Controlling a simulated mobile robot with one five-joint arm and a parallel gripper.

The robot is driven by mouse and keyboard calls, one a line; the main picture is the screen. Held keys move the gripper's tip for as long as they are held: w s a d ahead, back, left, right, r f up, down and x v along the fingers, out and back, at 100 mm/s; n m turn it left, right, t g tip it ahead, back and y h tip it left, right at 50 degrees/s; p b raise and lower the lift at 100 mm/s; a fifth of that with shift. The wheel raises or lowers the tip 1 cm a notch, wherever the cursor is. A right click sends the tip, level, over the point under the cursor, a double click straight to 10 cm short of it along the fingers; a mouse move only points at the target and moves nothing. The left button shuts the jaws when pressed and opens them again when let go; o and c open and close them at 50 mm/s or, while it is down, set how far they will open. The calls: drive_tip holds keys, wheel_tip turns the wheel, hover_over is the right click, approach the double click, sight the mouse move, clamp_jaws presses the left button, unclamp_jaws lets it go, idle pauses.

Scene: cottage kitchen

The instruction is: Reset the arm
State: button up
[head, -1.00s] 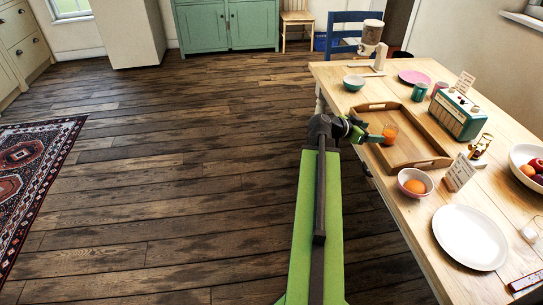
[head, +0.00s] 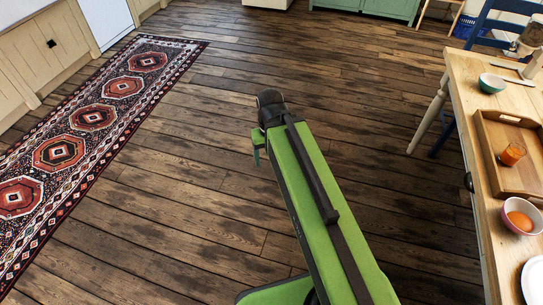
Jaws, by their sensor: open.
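My arm, green with a dark bar, reaches up the middle of the head view over bare floor. My gripper (head: 257,150) shows only in part, at the left side of the arm's dark far end. A small green piece and a teal finger tip point down there, and the rest is hidden behind the arm. It is open, with nothing seen in it, and it is well clear of the table.
The wooden table (head: 480,215) runs down the right edge, with a green bowl (head: 491,83), a pink bowl (head: 521,215) and a white plate (head: 535,282). A patterned rug (head: 93,117) lies at the left. The floor between rug and table is clear.

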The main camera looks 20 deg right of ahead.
wheel_tip(320, 180, up, 15)
drive_tip(key=p, duration=1.5)
drive_tip(key=shift+w+d, duration=0.1)
